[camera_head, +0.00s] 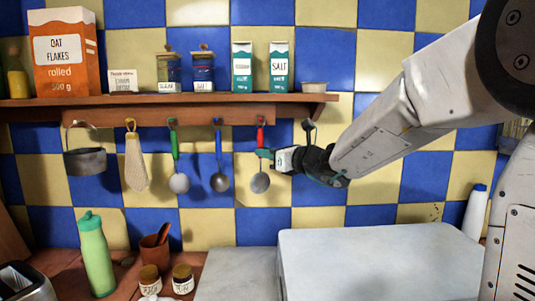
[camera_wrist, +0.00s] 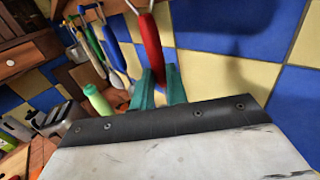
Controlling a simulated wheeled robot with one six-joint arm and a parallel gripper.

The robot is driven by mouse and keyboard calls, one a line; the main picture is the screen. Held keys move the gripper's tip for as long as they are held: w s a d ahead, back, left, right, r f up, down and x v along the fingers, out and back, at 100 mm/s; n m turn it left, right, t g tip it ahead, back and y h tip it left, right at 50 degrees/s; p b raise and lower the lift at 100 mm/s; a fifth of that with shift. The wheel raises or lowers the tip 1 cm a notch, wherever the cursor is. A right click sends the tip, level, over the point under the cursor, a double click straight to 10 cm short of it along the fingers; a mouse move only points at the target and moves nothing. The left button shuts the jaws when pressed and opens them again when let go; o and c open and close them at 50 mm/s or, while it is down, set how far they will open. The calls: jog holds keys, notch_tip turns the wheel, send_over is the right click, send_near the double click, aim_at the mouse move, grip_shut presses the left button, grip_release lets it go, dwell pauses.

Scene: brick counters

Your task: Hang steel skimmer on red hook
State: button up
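The steel skimmer (camera_head: 260,183) has a red handle and a round metal head. It hangs upright below the shelf board, at the hook (camera_head: 261,120) above its handle; the hook looks red but is small. My gripper (camera_head: 265,154) reaches in from the right at the lower part of the handle. In the wrist view the teal fingertips (camera_wrist: 158,88) stand close on both sides of the red handle (camera_wrist: 151,45) and appear shut on it. The skimmer's head is hidden behind the gripper in the wrist view.
A pot (camera_head: 85,161), a beige mitt (camera_head: 135,165), a green-handled utensil (camera_head: 179,182) and a blue ladle (camera_head: 219,181) hang to the left. A dark hook (camera_head: 308,125) is to the right. Packets and jars stand on the shelf (camera_head: 215,98). A green bottle (camera_head: 95,255) stands on the counter.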

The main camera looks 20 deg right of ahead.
jog(key=o, duration=0.5)
jog(key=v, duration=0.8)
jog(key=s+a+f+n+g, duration=0.5)
jog(key=s+f+n+g, duration=0.1)
jog(key=s+n, duration=0.3)
jog(key=s+a+f+n+g, duration=0.4)
jog(key=s+f+n+g, duration=0.2)
jog(key=s+n, duration=0.3)
jog(key=shift+s+d+f+n+g+h, duration=0.4)
jog(key=shift+s+d+f+n+h, duration=0.6)
jog(key=shift+s+n, duration=1.35)
jog(key=shift+s+d+f+n+g+h, duration=0.45)
jog(key=shift+s+d+n+h, duration=1)
jog(key=shift+s, duration=1.5)
jog(key=shift+s+d+f+n+g+h, duration=0.35)
jog(key=shift+s+d+f+n+h, duration=0.35)
jog(key=shift+s+n+h, duration=1.45)
jog(key=shift+s+n+y, duration=0.25)
jog(key=shift+s+y, duration=0.15)
jog(key=shift+s, duration=0.1)
